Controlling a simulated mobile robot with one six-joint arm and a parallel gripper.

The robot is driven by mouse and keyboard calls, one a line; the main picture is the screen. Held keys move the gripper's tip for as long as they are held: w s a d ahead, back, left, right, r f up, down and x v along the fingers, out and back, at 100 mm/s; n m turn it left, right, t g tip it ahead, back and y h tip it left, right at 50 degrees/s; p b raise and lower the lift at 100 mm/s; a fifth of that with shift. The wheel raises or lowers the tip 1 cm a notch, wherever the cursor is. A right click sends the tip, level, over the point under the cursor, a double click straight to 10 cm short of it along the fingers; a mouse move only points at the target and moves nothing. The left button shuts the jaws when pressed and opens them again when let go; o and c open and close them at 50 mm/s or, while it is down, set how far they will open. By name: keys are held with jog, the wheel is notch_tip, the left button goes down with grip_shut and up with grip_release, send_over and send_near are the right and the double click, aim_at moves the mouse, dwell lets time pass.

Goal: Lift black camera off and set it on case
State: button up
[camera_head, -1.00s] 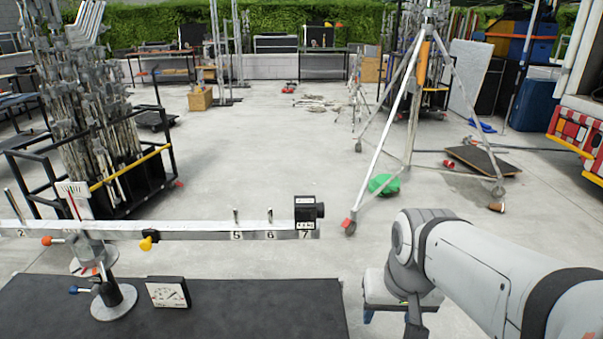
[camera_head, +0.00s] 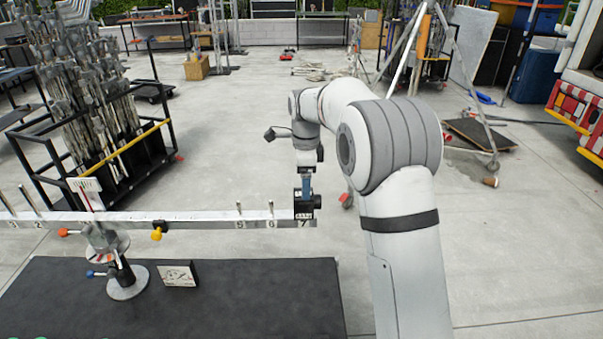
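The black camera (camera_head: 304,211) sits at the right end of the long pale balance beam (camera_head: 205,217), by the mark 7. My gripper (camera_head: 306,190) points down right at the camera's top, and its blue-grey finger overlaps the camera in the picture. The fingers are too small and too much in line to tell whether they are open or shut on it. A broad black flat top (camera_head: 235,295), which looks like the case, lies below the beam in the foreground. The beam's stand (camera_head: 123,275) is at its left.
A yellow knob (camera_head: 156,235) hangs from the beam. A cart of metal stands (camera_head: 95,105) is at left, a tripod (camera_head: 470,85) behind my arm. The right part of the black top is clear.

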aim_at(305, 202)
notch_tip(305, 202, down, 8)
jog(key=shift+r+p, duration=0.2)
jog(key=shift+p, duration=0.4)
jog(key=c, duration=1.2)
jog(key=o, duration=0.6)
jog(key=shift+c, duration=0.2)
jog(key=c, duration=0.4)
jog(key=shift+r+p, duration=0.8)
jog(key=shift+r, duration=0.55)
jog(key=shift+r+p, duration=1.55)
jog(key=shift+r, duration=0.9)
